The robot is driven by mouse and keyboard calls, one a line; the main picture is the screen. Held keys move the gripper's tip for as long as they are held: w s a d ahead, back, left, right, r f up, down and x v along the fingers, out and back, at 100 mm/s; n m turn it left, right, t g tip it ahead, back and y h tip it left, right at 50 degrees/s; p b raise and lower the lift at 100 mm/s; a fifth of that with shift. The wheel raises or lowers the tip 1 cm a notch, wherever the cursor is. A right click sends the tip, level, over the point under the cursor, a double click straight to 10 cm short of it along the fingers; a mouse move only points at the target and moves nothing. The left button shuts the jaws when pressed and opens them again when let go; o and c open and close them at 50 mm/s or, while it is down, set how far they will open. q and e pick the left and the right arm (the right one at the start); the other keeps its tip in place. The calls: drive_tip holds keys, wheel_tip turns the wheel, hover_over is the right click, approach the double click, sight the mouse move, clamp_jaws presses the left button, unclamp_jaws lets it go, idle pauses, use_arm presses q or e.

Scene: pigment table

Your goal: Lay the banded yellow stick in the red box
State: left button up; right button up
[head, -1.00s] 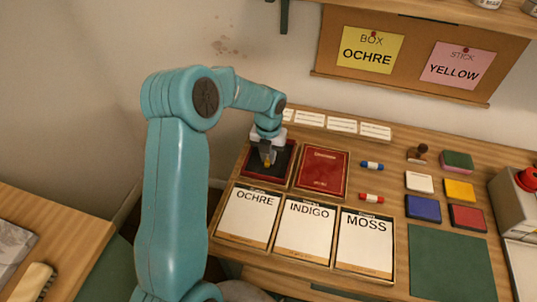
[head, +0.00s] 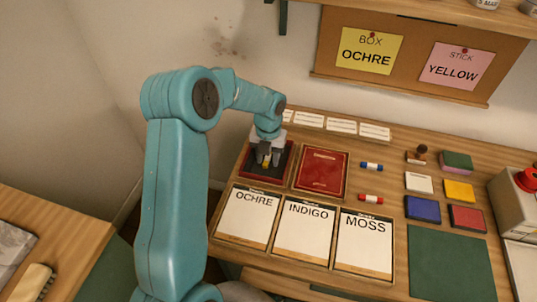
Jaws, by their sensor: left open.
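The open red box (head: 284,174) has red walls and a dark inside, at the left end of the table. My left gripper (head: 265,161) points down into it, with its fingers apart. A small bit of the yellow stick (head: 266,162) shows between the fingers, inside the box walls. Its bands are too small to make out and the fingers hide most of it. I cannot tell whether it touches the box floor. My right gripper is not in view.
A flat red cover (head: 320,171) lies right of the box. A blue-banded stick (head: 372,166) and a red-banded stick (head: 371,198) lie further right. Cards marked OCHRE (head: 247,218), INDIGO (head: 305,232) and MOSS (head: 364,245) lie in front. Coloured blocks and a stamp stand at the right.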

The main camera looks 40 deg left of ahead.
sight(268, 160)
use_arm(q)
wheel_tip(268, 160, up, 12)
idle(0.8)
